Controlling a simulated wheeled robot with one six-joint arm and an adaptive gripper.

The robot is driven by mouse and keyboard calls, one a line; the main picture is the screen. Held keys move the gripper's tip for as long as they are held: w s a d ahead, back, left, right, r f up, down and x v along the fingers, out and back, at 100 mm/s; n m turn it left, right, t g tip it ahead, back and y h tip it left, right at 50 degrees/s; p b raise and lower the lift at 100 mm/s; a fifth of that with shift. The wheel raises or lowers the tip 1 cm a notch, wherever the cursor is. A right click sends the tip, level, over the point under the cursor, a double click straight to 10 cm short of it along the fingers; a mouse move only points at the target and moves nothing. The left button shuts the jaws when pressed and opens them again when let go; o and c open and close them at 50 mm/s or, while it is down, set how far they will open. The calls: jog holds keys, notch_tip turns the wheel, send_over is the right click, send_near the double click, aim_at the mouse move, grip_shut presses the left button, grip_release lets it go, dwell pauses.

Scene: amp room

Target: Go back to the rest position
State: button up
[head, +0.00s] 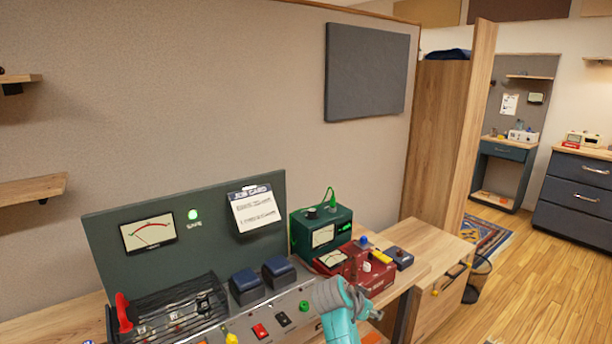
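One arm of mine, with teal and grey links, rises from the bottom edge of the head view, in front of the right end of the bench console (295,303). Its gripper and fingertips do not show, so I cannot see whether they hold anything. The console carries a dark upright panel (105,228) with a meter (147,233), a lit green lamp (194,214) and a job card (252,207).
Two dark blue boxes (245,286) sit on the console behind my arm, near a black rack (180,308) with a red handle (123,312). A green meter box (322,234) and a red device (368,272) stand to the right. Open wooden floor (525,270) lies at the far right.

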jog(key=s+d+f+n+t+y, duration=0.2)
jog(key=s+f+n+t+y, duration=0.3)
jog(key=s+f, duration=1.6)
jog(key=s+f+n, duration=0.2)
jog(key=s, duration=1)
jog(key=s+a+r+n+t+y, duration=0.1)
jog(key=s+r, duration=0.2)
jog(key=s, duration=0.5)
jog(key=s+r+n+y, duration=0.1)
jog(key=s+r, duration=0.2)
jog(key=s, duration=0.5)
jog(key=s+r+t, duration=0.2)
jog(key=s+r, duration=1.2)
jog(key=r, duration=0.2)
jog(key=shift+r+t, duration=0.2)
jog(key=shift+t, duration=0.1)
